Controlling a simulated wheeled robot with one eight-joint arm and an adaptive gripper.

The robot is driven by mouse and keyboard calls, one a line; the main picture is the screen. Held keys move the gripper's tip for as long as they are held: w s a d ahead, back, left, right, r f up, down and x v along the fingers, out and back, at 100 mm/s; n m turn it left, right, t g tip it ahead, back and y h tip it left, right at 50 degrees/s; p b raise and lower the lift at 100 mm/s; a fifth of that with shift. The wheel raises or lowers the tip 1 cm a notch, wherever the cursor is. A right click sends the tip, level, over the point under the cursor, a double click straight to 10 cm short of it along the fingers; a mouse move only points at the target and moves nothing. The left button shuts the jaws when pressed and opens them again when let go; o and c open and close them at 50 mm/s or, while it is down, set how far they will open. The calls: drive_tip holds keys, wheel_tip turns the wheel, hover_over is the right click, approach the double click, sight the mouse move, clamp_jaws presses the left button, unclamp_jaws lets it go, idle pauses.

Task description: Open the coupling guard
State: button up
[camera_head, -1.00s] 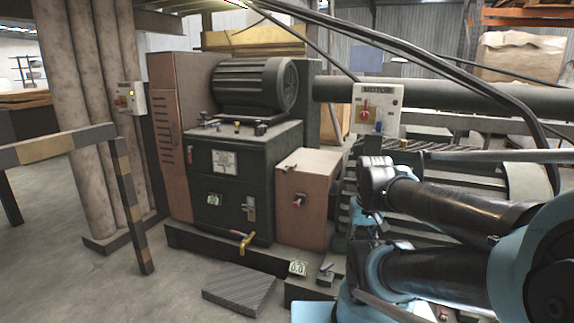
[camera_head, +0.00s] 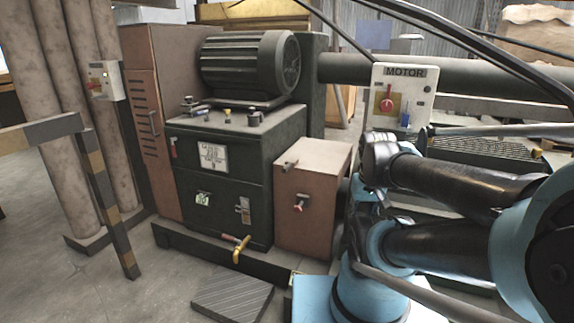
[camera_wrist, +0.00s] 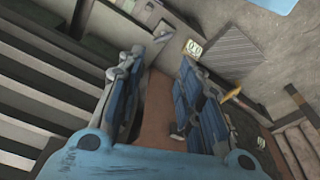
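No part is labelled as the coupling guard, so I cannot tell for certain which it is. A small brown box (camera_head: 313,191) stands right of the dark green cabinet, with a red-knobbed handle (camera_head: 299,205) on its front and a small knob or rod (camera_head: 290,166) on top. A tall brown slotted panel (camera_head: 141,130) with a vertical handle stands at the left end; it looks closed. My gripper (camera_wrist: 162,58) is open in the wrist view, its blue-padded fingers apart with nothing between them. A brown surface (camera_wrist: 155,112) shows below and beyond them. My gripper cannot be made out in the head view.
The cabinet (camera_head: 222,165) carries a motor (camera_head: 250,66) and a yellow lever (camera_head: 240,248). A MOTOR switch box (camera_head: 399,97) stands close behind my arm. A ribbed plate (camera_head: 232,298) lies on the floor. A striped rail (camera_head: 105,205) stands left; floor is open between.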

drive_tip(key=shift+o, duration=0.7)
drive_tip(key=shift+r, duration=0.1)
wheel_tip(320, 180, up, 15)
drive_tip(key=m+g, duration=0.2)
drive_tip(key=m, duration=0.2)
hover_over(286, 166)
wheel_tip(286, 166, down, 17)
drive_tip(key=shift+w+d, duration=0.1)
drive_tip(key=shift+w, duration=0.05)
